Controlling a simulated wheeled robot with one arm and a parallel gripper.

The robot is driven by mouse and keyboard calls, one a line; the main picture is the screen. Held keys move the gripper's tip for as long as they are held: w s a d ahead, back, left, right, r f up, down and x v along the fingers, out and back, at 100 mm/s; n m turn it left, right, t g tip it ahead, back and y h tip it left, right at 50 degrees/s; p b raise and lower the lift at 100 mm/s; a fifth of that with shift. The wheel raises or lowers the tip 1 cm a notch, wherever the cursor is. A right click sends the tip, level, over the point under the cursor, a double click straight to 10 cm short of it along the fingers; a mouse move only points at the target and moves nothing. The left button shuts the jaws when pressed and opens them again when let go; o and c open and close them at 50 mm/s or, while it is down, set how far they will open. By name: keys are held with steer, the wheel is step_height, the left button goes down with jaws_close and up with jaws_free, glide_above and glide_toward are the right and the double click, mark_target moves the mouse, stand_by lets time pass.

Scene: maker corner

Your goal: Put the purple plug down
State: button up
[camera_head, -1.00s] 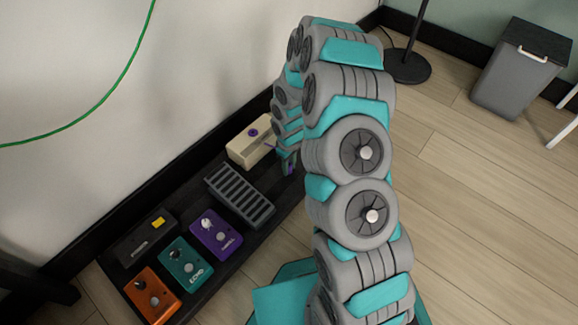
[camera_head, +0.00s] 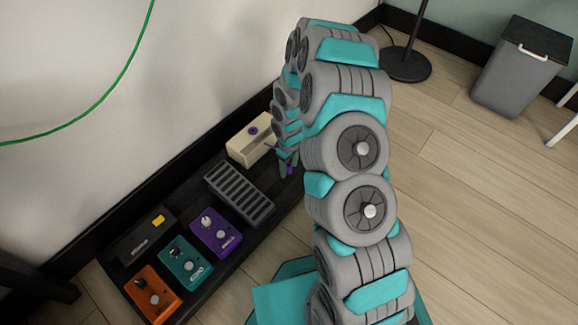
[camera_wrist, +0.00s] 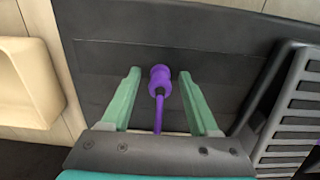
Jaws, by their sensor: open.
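The purple plug (camera_wrist: 160,82) is in the wrist view, with its thin purple cord running back toward my gripper's palm. It appears to rest on the dark board (camera_wrist: 210,40). My gripper (camera_wrist: 159,74) is open, with one green finger on each side of the plug and a visible gap on both sides. In the head view, my gripper (camera_head: 288,167) is low over the board's right end, and the purple plug (camera_head: 290,170) shows small between the fingers, partly hidden.
A cream box with a purple knob or socket (camera_head: 246,145) stands left of my gripper. A grey slatted pedal (camera_head: 240,195) is close by; purple (camera_head: 215,233), teal (camera_head: 186,264) and orange (camera_head: 152,294) pedals and a black box (camera_head: 138,247) fill the board's other end.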

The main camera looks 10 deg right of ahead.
steer(key=shift+r, duration=0.1)
step_height(320, 180, up, 12)
steer(key=p, duration=0.2)
step_height(320, 180, up, 11)
steer(key=m, duration=0.1)
glide_above(289, 164)
steer(key=s, duration=0.6)
steer(key=s+r+m, duration=0.2)
steer(key=s+r, duration=0.3)
steer(key=s, duration=0.4)
steer(key=s+r+m+g, duration=0.1)
steer(key=s+r, duration=0.4)
steer(key=s, duration=0.5)
steer(key=s+r+m, duration=0.3)
steer(key=s+r, duration=0.1)
steer(key=s, duration=0.6)
steer(key=shift+s+r+g, duration=0.2)
steer(key=shift+r+g, duration=0.2)
step_height(289, 164, up, 12)
steer(key=p, duration=1.1)
steer(key=shift+f, duration=0.2)
